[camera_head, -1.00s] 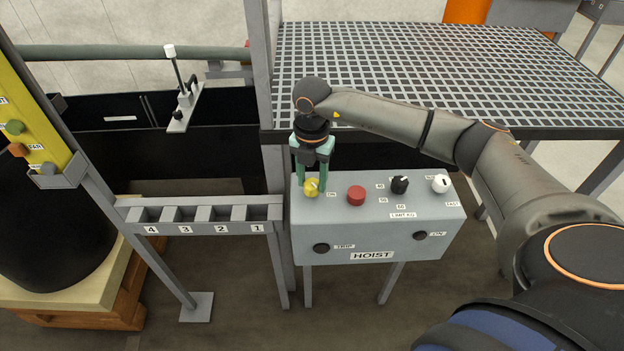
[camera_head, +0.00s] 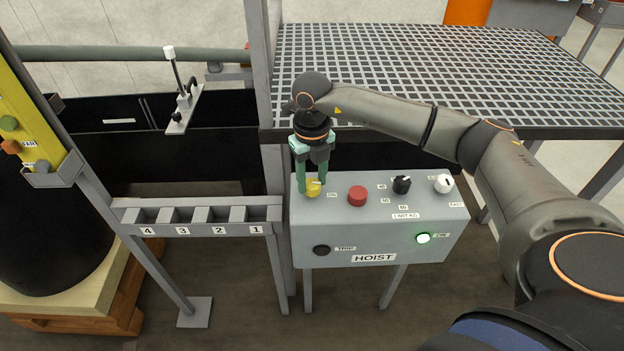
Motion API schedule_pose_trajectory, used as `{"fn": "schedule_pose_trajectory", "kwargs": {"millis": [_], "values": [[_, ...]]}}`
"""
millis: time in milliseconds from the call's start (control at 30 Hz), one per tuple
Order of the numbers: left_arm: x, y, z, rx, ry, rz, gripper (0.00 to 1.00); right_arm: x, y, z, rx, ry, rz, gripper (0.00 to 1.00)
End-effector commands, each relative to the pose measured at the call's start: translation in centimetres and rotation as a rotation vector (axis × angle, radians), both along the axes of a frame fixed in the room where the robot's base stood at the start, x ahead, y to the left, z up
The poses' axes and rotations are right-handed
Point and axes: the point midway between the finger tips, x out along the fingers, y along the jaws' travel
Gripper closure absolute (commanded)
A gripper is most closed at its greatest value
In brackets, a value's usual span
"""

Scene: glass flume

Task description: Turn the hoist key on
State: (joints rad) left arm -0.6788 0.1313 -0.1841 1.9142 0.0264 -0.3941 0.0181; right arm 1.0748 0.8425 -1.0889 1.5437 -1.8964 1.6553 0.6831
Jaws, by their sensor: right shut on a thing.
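The grey hoist box (camera_head: 346,224) stands on legs at the centre, labelled HOIST on its front. The yellow hoist key (camera_head: 314,188) is on the left of its top, beside an ON label. My right gripper (camera_head: 312,188) points down and is shut on the key, its green fingers either side of it. The key's white mark points toward the right, to the ON label. The lamp (camera_head: 423,239) on the box's front, marked ON, glows green. The TRIP lamp (camera_head: 321,250) is dark. My left gripper is not in view.
A red button (camera_head: 357,196), a black knob (camera_head: 401,184) and a white knob (camera_head: 443,184) sit right of the key. A numbered rack (camera_head: 199,229) stands left of the box. A grating platform (camera_head: 430,75) lies behind, and a yellow panel (camera_head: 30,120) is at far left.

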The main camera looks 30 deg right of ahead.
Motion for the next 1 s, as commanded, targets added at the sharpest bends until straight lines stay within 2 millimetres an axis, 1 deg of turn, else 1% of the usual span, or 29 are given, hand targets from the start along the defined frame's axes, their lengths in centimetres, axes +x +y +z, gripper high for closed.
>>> {"fn": "schedule_pose_trajectory", "kwargs": {"millis": [300,833,867,1000], "values": [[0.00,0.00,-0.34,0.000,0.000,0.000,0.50,0.05,-0.01,0.08,0.000,-0.002,0.111,1.00],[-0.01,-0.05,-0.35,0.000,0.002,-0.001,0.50,0.05,-0.01,0.11,0.000,-0.002,0.131,1.00],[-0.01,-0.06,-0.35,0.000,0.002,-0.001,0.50,0.05,-0.01,0.11,0.000,-0.002,0.131,0.49],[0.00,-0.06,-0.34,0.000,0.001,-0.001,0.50,0.03,-0.01,0.08,0.000,-0.002,0.130,0.34]]}}
